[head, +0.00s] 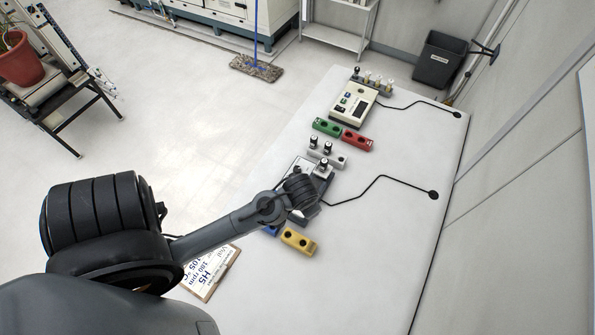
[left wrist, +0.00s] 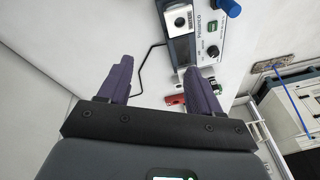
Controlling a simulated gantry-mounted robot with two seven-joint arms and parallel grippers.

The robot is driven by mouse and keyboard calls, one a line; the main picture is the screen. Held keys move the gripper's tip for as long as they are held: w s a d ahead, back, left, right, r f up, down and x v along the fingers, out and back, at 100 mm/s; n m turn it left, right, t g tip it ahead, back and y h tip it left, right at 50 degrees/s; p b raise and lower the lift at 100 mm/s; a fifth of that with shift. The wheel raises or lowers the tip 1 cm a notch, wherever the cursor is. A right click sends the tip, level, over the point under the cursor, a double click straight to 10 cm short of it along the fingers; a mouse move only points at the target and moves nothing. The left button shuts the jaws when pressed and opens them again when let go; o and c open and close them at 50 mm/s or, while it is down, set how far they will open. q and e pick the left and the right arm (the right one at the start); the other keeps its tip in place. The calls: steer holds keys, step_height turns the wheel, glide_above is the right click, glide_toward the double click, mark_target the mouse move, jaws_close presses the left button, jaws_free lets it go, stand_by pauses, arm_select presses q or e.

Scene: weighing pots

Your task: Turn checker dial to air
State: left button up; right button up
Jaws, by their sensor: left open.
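A pale instrument with a panel (left wrist: 207,38) is ahead of my left gripper in the left wrist view. Its panel carries a small black dial (left wrist: 213,51), a green patch and small lettering; the dial's setting is too small to read. My left gripper (left wrist: 157,68) is open, with its two purple fingers apart, nothing between them, and short of the dial. In the head view, my left gripper (head: 302,196) hangs over this instrument (head: 313,168) and hides much of it. My right gripper is not in view.
Grey (head: 328,157), green (head: 326,127), red (head: 356,140) and yellow (head: 298,240) holders stand close by on the white table (head: 385,270). Another cream instrument (head: 352,103) is farther back. A black cable (head: 385,177) crosses the table. A clipboard (head: 212,272) lies nearer. The table's right side is mostly clear.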

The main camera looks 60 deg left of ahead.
arm_select(q)
steer(key=w+a+f+n+g+b, duration=0.1)
steer(key=w+a+f+n+b, duration=0.25)
steer(key=a, duration=0.45)
steer(key=w+a+f+n+g+b, duration=0.1)
steer(key=w+a+f+n+b, duration=0.25)
steer(key=a, duration=0.55)
steer(key=n+h+b, duration=0.2)
steer(key=n+b, duration=0.2)
steer(key=n, duration=0.1)
glide_toward(297, 168)
steer(key=shift+g, duration=0.5)
step_height(297, 168, down, 9)
steer(key=shift+w+r+b, duration=0.2)
steer(key=shift+b, duration=0.1)
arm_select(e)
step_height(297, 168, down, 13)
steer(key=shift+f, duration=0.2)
